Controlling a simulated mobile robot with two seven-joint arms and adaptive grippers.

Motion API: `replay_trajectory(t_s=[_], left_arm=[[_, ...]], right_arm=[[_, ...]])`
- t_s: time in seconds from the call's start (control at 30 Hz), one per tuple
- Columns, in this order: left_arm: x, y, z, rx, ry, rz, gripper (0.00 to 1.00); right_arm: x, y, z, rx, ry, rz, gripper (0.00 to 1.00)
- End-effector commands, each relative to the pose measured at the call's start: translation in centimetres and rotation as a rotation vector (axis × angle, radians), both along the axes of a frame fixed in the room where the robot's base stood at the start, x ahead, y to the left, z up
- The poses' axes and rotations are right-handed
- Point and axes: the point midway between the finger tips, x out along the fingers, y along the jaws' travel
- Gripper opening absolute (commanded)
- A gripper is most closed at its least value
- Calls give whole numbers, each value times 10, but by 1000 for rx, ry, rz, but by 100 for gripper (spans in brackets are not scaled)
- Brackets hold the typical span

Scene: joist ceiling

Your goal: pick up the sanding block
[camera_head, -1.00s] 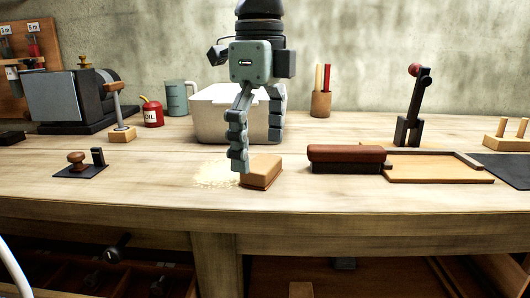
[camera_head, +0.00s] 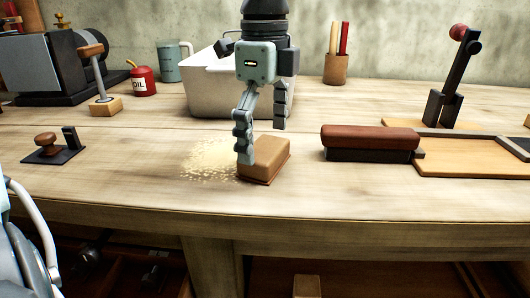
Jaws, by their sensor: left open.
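The sanding block (camera_head: 266,162), a tan block with a darker reddish base, lies on the wooden workbench (camera_head: 150,186) near its front edge. My left gripper (camera_head: 262,143) is pointing down over the block with its fingers spread. The nearer finger reaches down at the block's left end and overlaps it in the picture; I cannot tell whether they touch. The other finger is farther back, above and behind the block. Nothing is held between the fingers. My right gripper is not in view.
Pale sawdust (camera_head: 208,160) lies left of the block. A brush with a dark red back (camera_head: 370,138) lies to the right, beside a wooden tray (camera_head: 470,168). A white bin (camera_head: 212,92) stands behind the gripper. Bare bench lies in front.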

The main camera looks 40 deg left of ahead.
Motion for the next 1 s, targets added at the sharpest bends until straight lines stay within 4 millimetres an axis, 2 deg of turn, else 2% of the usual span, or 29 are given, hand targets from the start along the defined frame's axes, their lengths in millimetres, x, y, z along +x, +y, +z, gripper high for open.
replay_trajectory(t_s=[0.13,0.4,0.77,1.0], left_arm=[[0,0,-16,0,0,0,100],[0,0,-19,0,-2,1,100],[0,0,-19,0,-2,0,55],[0,0,-18,0,-2,1,54]], right_arm=[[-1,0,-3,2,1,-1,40],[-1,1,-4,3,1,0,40],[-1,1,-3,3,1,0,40],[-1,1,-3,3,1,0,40]])
